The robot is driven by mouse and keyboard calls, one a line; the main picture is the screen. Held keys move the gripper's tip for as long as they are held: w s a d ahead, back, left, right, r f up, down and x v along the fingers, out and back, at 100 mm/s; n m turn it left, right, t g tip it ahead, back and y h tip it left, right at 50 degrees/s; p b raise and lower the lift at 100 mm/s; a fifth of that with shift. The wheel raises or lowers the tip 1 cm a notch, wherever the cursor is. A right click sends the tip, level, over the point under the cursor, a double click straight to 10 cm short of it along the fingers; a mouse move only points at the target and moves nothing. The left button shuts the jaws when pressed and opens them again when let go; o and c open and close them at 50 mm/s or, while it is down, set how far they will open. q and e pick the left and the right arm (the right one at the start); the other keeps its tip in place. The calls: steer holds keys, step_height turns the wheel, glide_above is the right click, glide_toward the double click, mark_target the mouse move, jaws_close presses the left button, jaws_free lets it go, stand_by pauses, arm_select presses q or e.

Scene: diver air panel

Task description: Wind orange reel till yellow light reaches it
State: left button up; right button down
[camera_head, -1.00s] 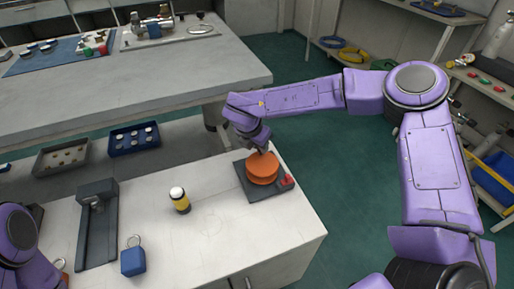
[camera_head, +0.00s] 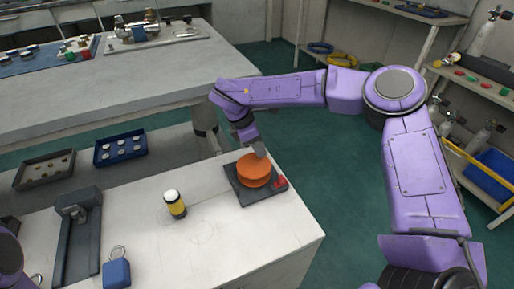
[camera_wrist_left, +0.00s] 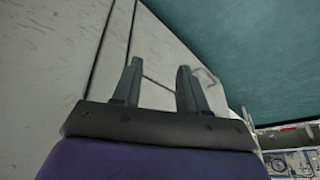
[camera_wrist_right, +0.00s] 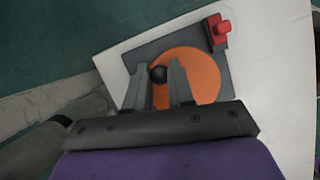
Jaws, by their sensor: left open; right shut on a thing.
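The orange reel (camera_head: 254,172) sits on a dark base plate (camera_head: 243,196) near the counter's right end, with a red part (camera_head: 281,181) at the plate's corner. My right gripper (camera_head: 260,150) is at the reel's far side. In the right wrist view its fingers (camera_wrist_right: 158,76) are shut on a dark round knob (camera_wrist_right: 158,73) at the rim of the orange reel (camera_wrist_right: 192,75). The yellow light (camera_head: 175,204), a small yellow and black cylinder with a white top, stands upright left of the reel, apart from it. My left gripper (camera_wrist_left: 160,82) is open; a thin metal rod shows behind its fingers.
A blue block with a ring (camera_head: 117,272) and a dark grey fixture (camera_head: 78,235) stand on the counter's left part. A blue tray (camera_head: 120,148) and a grey tray (camera_head: 45,171) lie beyond. The counter between light and reel is clear.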

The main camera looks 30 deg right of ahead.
mark_target(246, 159)
steer(key=shift+s+m, duration=0.1)
steer(key=shift+m, duration=0.2)
stand_by(0.4)
steer(key=c, duration=1)
jaws_free()
steer(key=p+v, duration=0.1)
steer(key=v, duration=0.9)
steer(key=shift+a+r, duration=0.1)
steer(key=shift+r, duration=0.1)
